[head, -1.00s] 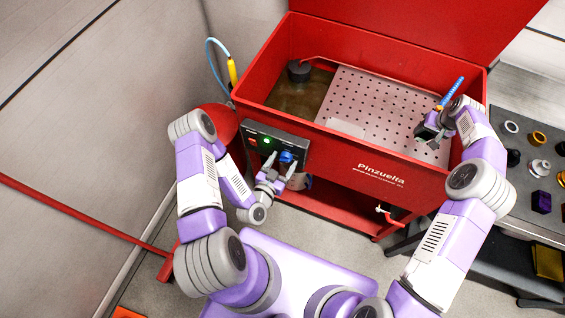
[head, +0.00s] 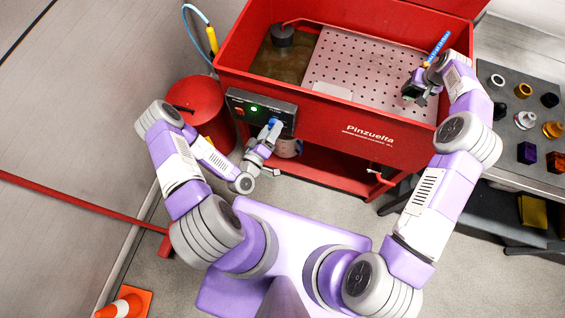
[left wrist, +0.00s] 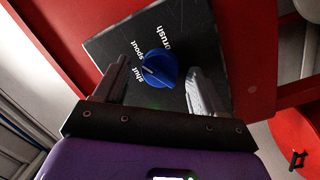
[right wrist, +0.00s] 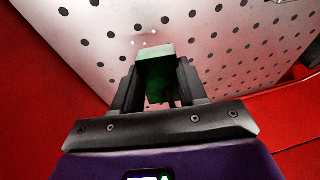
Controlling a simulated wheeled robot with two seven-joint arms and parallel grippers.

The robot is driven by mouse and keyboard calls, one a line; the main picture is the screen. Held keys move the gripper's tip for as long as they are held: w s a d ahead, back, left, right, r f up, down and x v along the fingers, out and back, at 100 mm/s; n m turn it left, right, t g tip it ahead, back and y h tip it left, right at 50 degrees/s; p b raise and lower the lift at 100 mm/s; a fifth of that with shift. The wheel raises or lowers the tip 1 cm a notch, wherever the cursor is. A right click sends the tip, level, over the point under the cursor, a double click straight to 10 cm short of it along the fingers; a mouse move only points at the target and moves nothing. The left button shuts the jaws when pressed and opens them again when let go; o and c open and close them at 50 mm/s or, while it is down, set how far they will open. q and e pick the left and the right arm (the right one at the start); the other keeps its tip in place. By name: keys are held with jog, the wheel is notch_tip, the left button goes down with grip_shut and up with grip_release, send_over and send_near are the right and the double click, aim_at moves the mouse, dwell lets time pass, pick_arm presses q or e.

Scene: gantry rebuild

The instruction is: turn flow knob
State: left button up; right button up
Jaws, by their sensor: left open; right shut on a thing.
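The blue flow knob (head: 275,123) sits on the dark control panel (head: 246,100) on the red washer's front. In the left wrist view the knob (left wrist: 160,68) shows a pale pointer line on its left side, near the words "spout" and "shut"; "brush" is at upper right. My left gripper (head: 268,136) is open at the knob, with one finger (left wrist: 118,78) to its left and the other to its right. I cannot tell whether either touches it. My right gripper (head: 418,88) is shut on a dark green block (right wrist: 156,75) above the perforated tray (head: 360,62).
A blue-handled brush (head: 438,46) is by my right gripper. A red drum (head: 195,105) stands left of the washer, below a hose with a yellow piece (head: 211,40). A grey table (head: 540,105) with several small parts is at right. An orange cone (head: 125,303) is at lower left.

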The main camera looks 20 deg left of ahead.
pick_arm(q)
jog(key=s+a, duration=0.2)
jog(key=s, duration=0.9)
jog(key=w+d+f+m+g+h, duration=0.2)
jog(key=d+f+m+g+h, duration=0.1)
jog(key=d+f+m+g, duration=0.4)
jog(key=s+d+g+y, duration=0.1)
jog(key=s+d+g, duration=0.3)
jog(key=g, duration=0.6)
jog(key=shift+s+r, duration=0.45)
jog(key=shift+s, duration=0.35)
pick_arm(e)
jog(key=shift+s, duration=0.1)
dwell(1.2)
